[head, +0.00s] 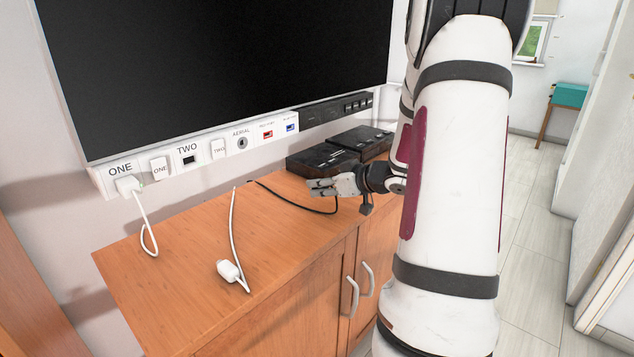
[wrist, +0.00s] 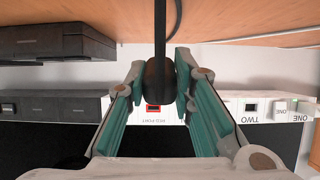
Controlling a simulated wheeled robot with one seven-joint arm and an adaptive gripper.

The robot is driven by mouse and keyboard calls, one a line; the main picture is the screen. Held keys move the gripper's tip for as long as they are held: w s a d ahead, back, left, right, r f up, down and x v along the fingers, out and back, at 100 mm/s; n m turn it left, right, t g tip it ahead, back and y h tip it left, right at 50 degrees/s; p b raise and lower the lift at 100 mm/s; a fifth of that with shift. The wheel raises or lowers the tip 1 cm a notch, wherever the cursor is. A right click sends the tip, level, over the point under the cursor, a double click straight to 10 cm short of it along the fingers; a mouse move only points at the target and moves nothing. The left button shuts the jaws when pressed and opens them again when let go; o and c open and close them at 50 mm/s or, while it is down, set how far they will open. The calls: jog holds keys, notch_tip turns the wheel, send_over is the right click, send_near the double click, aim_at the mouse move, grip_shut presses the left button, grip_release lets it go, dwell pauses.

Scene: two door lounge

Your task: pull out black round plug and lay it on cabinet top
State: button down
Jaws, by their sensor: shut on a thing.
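My gripper (head: 322,187) is shut and hangs over the cabinet top (head: 190,235), apart from the wall panel. In the wrist view, which is upside down, its fingertips (wrist: 160,82) hold the black round plug (wrist: 157,80) between them. A black cable (wrist: 160,28) runs from the plug towards the cabinet top. In the head view the plug is hidden or too small to tell at the fingers, and the black cable (head: 290,202) lies across the wood. The AERIAL socket (head: 242,143) shows round and grey on the white panel, with nothing in it.
A white plug (head: 128,184) sits in socket ONE with its cable hanging. Another white plug (head: 230,271) lies on the cabinet top. Black boxes (head: 322,157) stand at the back right, near my gripper. The screen (head: 220,65) is above. The cabinet's middle front is clear.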

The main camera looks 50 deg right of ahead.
aim_at(322, 211)
jog(key=shift+f+b, duration=2.35)
jog(key=shift+b, duration=0.15)
jog(key=c, duration=1.3)
grip_release()
jog(key=shift+p+v, duration=1.6)
jog(key=shift+v, duration=0.5)
jog(key=shift+s+r, duration=0.15)
jog(key=shift+s, duration=0.1)
jog(key=shift+s+r+p, duration=0.25)
jog(key=shift+s+p, duration=0.3)
jog(key=shift+p, duration=0.15)
